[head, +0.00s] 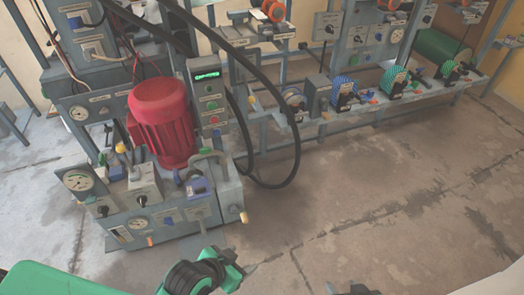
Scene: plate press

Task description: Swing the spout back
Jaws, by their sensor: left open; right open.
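A grey curved pipe that looks like the spout (208,157) arches over the front right of the machine bench, beside a blue part (198,187). Its lower end is hard to make out. My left gripper (238,267) is at the bottom of the view, in front of and below the bench. It is open, apart from the spout, and nothing shows in it. My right gripper (354,290) barely shows at the bottom edge, further right, well away from the spout. It is open, with most of it cut off.
A red motor (162,120) stands behind the spout, with a control box (210,98) to its right. Gauges (79,179) and small valves crowd the bench. A black hose (297,150) loops down on the right. The floor (400,210) at the right is clear.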

